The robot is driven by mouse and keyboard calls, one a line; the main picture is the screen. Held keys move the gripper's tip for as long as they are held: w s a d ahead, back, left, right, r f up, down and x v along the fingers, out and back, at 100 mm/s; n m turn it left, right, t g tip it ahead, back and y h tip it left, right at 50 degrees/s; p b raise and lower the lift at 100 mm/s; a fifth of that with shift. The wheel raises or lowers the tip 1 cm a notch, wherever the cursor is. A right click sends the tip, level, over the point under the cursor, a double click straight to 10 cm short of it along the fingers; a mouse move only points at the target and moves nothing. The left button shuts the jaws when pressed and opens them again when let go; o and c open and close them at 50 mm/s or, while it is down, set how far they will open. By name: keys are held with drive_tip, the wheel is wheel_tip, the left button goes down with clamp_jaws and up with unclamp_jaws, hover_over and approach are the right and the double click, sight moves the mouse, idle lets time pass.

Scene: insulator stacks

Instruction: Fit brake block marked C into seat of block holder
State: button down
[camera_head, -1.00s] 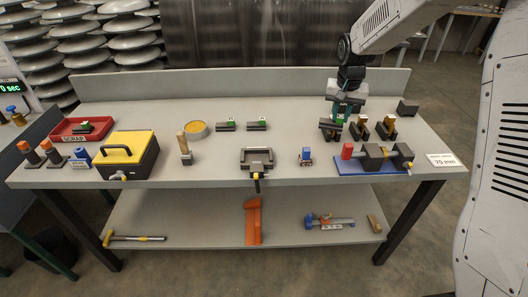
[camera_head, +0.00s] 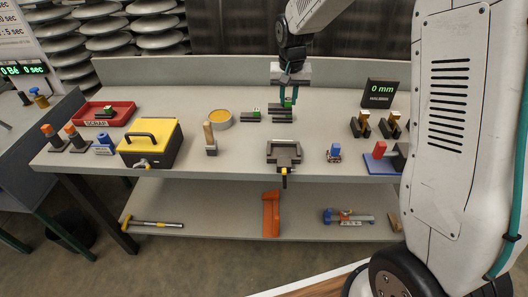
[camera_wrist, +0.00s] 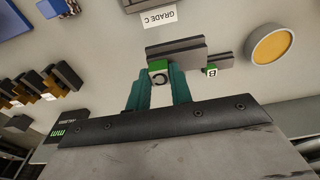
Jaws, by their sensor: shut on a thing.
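My gripper (camera_head: 288,92) is shut on a dark brake block (camera_head: 279,106) with a green tag, and the teal fingers grip its tag end. In the wrist view a letter that reads as C shows on the tag (camera_wrist: 160,77). Two dark bars overlap there, so another block seems to lie under or beside the held one; the gap cannot be told. A block marked B (camera_wrist: 212,71) lies to its left on the bench in the head view (camera_head: 250,113). The block holder (camera_head: 284,153) is a dark grey fixture with a yellow-tipped handle at the bench front; its GRADE C plate shows in the wrist view (camera_wrist: 176,16).
A yellow dish (camera_head: 220,119), an upright wooden-handled tool (camera_head: 209,136) and a yellow-lidded box (camera_head: 150,143) stand left. A red scrap tray (camera_head: 85,117) is farther left. Right are a 0 mm display (camera_head: 380,93), brass-and-dark pieces (camera_head: 361,125) and a blue-based fixture (camera_head: 380,165).

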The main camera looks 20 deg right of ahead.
hover_over(291, 152)
drive_tip(key=shift+s+a+f, duration=0.1)
drive_tip(key=shift+s+f, duration=0.05)
drive_tip(key=shift+f, duration=2.3)
drive_tip(key=shift+s+f, duration=0.15)
drive_tip(key=shift+f, duration=2.3)
drive_tip(key=shift+f, duration=0.1)
drive_tip(key=c, duration=1.3)
unclamp_jaws()
drive_tip(key=shift+o, duration=0.2)
